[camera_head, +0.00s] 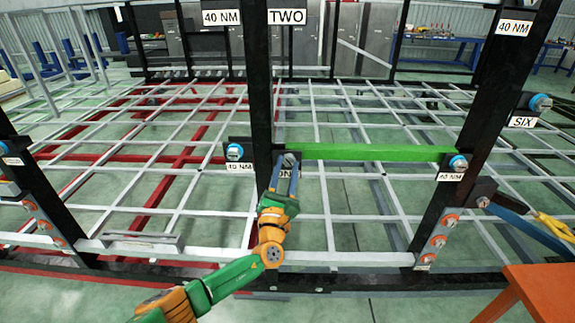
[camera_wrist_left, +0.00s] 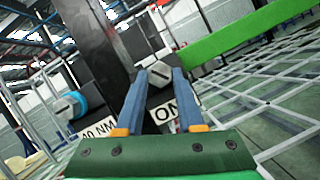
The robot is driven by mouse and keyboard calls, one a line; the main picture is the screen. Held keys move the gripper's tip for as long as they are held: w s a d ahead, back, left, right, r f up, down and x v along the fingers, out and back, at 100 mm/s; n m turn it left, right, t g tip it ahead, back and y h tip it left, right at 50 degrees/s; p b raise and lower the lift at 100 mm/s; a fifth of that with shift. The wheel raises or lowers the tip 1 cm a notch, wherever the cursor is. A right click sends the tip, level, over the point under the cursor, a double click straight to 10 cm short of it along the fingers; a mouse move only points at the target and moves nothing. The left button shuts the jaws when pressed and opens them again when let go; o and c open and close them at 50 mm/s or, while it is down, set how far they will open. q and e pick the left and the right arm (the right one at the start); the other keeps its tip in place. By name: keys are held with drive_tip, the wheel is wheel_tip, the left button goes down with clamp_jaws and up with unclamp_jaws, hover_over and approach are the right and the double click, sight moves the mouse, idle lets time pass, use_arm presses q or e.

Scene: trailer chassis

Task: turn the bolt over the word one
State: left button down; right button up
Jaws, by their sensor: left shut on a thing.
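My left gripper (camera_head: 289,166) reaches up to the black post in the middle of the frame. Its two blue fingers are shut on a grey bolt head (camera_head: 290,158), which also shows between the fingertips in the left wrist view (camera_wrist_left: 159,73). A white label (camera_head: 286,173) sits just below this bolt, mostly hidden by the fingers. My right gripper is not in view.
A blue-ringed bolt (camera_head: 234,152) sits left of the post above a "40 NM" label. A green bar (camera_head: 370,152) runs right to another bolt (camera_head: 458,163). An orange surface (camera_head: 540,292) fills the lower right corner. A blue bar and a yellow object (camera_head: 553,226) stand at the right.

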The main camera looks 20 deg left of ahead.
use_arm(q)
drive_tip(key=shift+m+h, duration=0.5)
drive_tip(key=shift+m, duration=0.3)
drive_tip(key=shift+f+p, duration=0.1)
drive_tip(key=shift+p, duration=0.2)
drive_tip(key=c, duration=0.5)
unclamp_jaws()
drive_tip(key=shift+s, duration=0.1)
drive_tip(key=v, duration=0.7)
drive_tip(key=shift+s+r, duration=0.1)
drive_tip(key=shift+r, duration=0.1)
